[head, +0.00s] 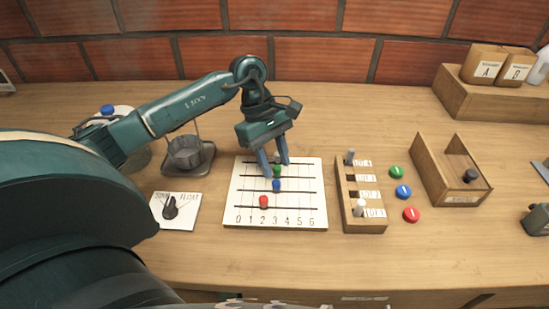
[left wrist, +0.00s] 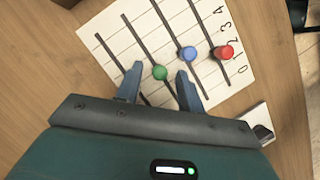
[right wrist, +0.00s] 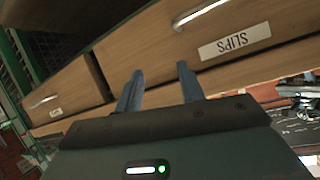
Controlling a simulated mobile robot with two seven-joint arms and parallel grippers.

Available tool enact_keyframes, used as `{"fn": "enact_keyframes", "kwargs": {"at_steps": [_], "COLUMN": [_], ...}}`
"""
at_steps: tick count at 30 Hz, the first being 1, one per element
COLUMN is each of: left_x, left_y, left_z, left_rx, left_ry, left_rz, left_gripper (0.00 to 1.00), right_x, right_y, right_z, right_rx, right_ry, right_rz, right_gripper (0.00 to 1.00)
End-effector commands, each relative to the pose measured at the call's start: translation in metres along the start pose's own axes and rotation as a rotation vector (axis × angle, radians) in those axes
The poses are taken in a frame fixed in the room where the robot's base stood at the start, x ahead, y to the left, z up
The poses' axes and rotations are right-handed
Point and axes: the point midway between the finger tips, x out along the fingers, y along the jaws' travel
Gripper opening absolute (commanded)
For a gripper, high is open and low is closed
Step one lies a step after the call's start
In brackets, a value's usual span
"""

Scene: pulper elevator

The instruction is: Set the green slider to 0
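The white slider board (head: 310,220) lies on the table, with dark tracks and a scale from 0 to 6. The green slider (head: 277,171) sits near the middle of its track, around 3. The blue slider (head: 276,185) is near 3 and the red slider (head: 264,201) near 2. My left gripper (head: 276,168) is open, pointing down over the board at the green slider. In the left wrist view the green knob (left wrist: 160,72) appears between the two fingertips, with a gap to each. My right gripper (right wrist: 160,72) is open and empty, in front of drawers below.
A dial card (head: 185,215) and a grey cup on a stand (head: 187,155) are left of the board. A wooden peg rack (head: 350,205) stands close on its right, beside several coloured buttons (head: 403,191) and an open wooden box (head: 430,165). A SLIPS drawer (right wrist: 160,50) faces my right gripper.

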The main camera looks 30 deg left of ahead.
Motion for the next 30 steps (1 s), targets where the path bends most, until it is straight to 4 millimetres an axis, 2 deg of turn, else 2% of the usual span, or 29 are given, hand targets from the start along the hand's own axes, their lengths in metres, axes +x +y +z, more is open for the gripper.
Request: {"fn": "enact_keyframes", "kwargs": {"at_steps": [7, 21, 30], "left_x": [0.0008, 0.0005, 0.0003], "left_y": [0.0000, 0.0000, 0.0001], "left_z": [0.0002, 0.0002, 0.0002], "left_rx": [0.001, 0.001, 0.001], "left_ry": [0.000, -0.001, -0.001], "left_rz": [0.000, 0.000, 0.000], "left_gripper": [0.38, 0.00, 0.00], "right_x": [0.0022, 0.0012, -0.0004], "right_y": [0.0006, 0.0002, -0.0004], "right_z": [-0.0030, -0.0001, 0.0033], "right_rx": [-0.003, -0.001, 0.002], "right_ry": [0.007, 0.000, -0.008], "right_rz": [0.000, 0.000, 0.000], "right_gripper": [0.39, 0.39, 0.39]}}
